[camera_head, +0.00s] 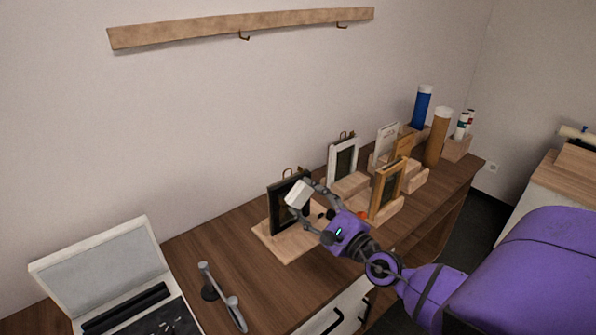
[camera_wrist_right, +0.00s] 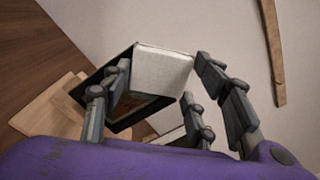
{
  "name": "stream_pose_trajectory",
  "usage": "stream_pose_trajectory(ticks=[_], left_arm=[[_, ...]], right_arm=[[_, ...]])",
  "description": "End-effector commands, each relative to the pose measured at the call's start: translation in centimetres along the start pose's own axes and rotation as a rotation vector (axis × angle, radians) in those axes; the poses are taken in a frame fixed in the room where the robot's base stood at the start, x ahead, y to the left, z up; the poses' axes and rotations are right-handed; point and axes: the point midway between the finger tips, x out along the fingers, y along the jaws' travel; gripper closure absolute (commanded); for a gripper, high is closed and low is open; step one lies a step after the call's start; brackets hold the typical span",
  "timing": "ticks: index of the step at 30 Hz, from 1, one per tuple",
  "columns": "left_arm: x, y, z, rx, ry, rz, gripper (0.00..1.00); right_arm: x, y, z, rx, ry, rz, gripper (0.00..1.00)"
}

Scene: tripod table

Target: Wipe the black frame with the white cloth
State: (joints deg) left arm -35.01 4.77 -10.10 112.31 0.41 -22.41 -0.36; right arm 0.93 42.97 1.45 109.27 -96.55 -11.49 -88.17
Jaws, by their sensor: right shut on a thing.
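The black frame (camera_head: 273,212) stands upright on a light wooden base (camera_head: 286,246) on the table. In the right wrist view the frame (camera_wrist_right: 90,84) appears tilted, its dark rim partly hidden by a finger and the cloth. The white cloth (camera_head: 297,194), a folded block-like pad, is in my right gripper (camera_head: 311,193), in front of the frame's upper part. In the wrist view the cloth (camera_wrist_right: 163,66) sits between the fingers of the right gripper (camera_wrist_right: 163,80) and overlaps the frame's edge. I cannot tell whether cloth and frame touch. My left gripper is not in view.
To the right stand a white frame (camera_head: 343,160), a wooden frame (camera_head: 387,188), and blue (camera_head: 422,108) and brown (camera_head: 437,138) cylinders. An open white case (camera_head: 104,268) and a grey metal tool (camera_head: 222,298) lie left. A hook rail (camera_head: 240,27) hangs above.

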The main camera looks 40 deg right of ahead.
Motion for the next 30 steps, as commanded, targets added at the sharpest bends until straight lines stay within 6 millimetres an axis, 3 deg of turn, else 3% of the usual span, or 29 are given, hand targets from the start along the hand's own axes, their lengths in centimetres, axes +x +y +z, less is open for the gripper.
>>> stream_pose_trajectory(ticks=[1, 3, 9, 14, 30], left_arm=[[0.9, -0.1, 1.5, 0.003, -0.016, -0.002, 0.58], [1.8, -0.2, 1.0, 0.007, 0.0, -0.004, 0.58], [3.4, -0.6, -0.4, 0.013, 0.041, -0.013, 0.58], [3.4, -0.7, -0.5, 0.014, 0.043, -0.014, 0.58], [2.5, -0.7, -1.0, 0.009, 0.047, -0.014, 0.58]], right_arm=[[-0.8, 2.7, -2.6, 0.003, 0.028, 0.028, 0.67], [-1.3, 4.2, -4.1, 0.005, 0.043, 0.043, 0.67], [-2.1, 6.6, -6.4, 0.007, 0.066, 0.066, 0.67], [-1.7, 6.8, -6.5, 0.007, 0.067, 0.066, 0.67], [3.2, 7.0, -6.8, 0.007, 0.066, 0.065, 0.67]])
